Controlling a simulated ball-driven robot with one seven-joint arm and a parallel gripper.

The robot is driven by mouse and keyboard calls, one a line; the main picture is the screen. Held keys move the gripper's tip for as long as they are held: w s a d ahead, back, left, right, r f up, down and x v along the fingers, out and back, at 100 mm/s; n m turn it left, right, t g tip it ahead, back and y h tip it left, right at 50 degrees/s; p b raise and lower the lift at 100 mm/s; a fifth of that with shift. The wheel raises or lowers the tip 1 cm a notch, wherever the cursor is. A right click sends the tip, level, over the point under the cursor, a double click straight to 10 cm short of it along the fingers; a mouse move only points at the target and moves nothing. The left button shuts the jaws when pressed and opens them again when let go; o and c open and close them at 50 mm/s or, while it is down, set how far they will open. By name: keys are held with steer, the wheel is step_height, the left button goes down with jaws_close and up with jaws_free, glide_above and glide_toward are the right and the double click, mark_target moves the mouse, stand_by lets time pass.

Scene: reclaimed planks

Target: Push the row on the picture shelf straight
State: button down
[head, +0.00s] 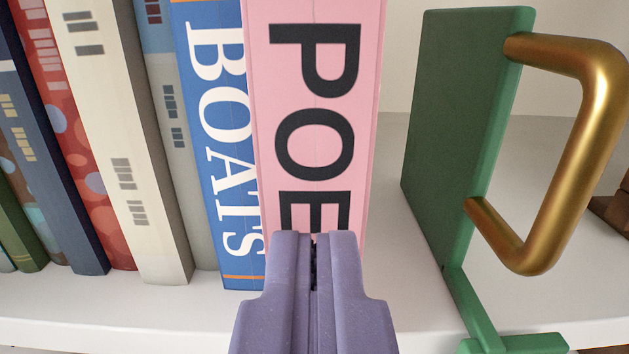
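A row of books stands on the white picture shelf (95,315). At its right end is a pink book (313,110) with large black letters reading "POE", the rest of its spine hidden by my gripper. To its left stand a blue book lettered "BOATS" (215,120), a narrow grey book (180,165), a cream book (118,140) and several darker ones that lean. The pink spine sits forward of some others. My gripper (316,240) has its purple fingers together, with no object visible between them, in front of the pink spine's lower part. I cannot tell whether they touch.
A green bookend (455,130) with a brass handle (585,130) stands right of the pink book, with a gap between them. Its green foot reaches over the shelf's front edge. A brown object (612,208) shows partly at the far right.

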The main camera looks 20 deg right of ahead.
steer(key=shift+x, duration=1.15)
steer(key=shift+w+d, duration=0.1)
steer(key=shift+w, duration=0.2)
steer(key=shift+x, duration=0.85)
steer(key=v, duration=0.4)
steer(key=s+a+f+n+y+b, duration=0.1)
steer(key=s+a+f+b, duration=0.4)
steer(key=f+b, duration=0.3)
steer(key=s+a+f+n+g+y+b, duration=0.1)
steer(key=s+a+f+b, duration=0.4)
steer(key=b, duration=0.8)
steer(key=s+a+f+n+g+y+b, duration=0.1)
steer(key=s+a+f+y+b, duration=0.2)
steer(key=f+b, duration=0.7)
steer(key=s+a+b, duration=0.1)
steer(key=s+a, duration=0.1)
steer(key=a, duration=0.2)
steer(key=shift+s+f, duration=0.3)
